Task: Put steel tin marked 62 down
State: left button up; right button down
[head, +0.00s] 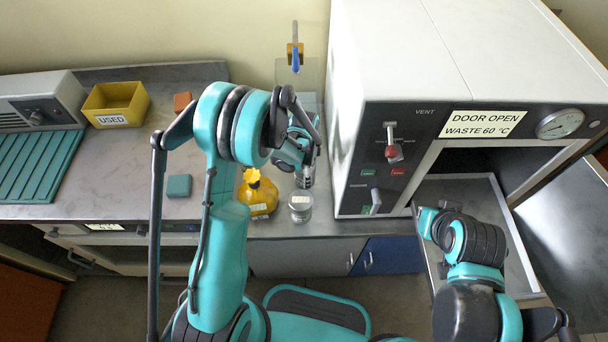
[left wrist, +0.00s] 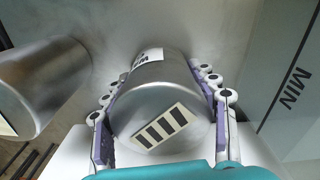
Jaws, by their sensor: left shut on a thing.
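My left gripper (head: 304,168) is shut on a steel tin (left wrist: 155,88). In the left wrist view the tin sits between both purple-padded fingers, with a striped label on its near face and a white label on its far side. I cannot read a 62 on it. In the head view the tin is mostly hidden by the gripper, over the bench beside the incubator. Whether it touches the bench is not clear. A second steel tin (head: 300,206) stands just in front; a similar tin also shows in the left wrist view (left wrist: 40,82). My right gripper (head: 428,222) is by the open chamber, its fingers unclear.
A yellow bottle (head: 258,194) stands left of the second tin. The incubator (head: 365,140) wall rises close on the right. A yellow USED bin (head: 115,104), an orange block (head: 182,102) and a teal block (head: 179,185) are further left. A metal tray (head: 487,190) is in the open chamber.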

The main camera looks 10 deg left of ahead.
pick_arm(q)
jog(key=shift+s+r, duration=0.1)
jog(key=shift+f, duration=0.2)
jog(key=o, duration=1.4)
jog(key=shift+r, duration=0.1)
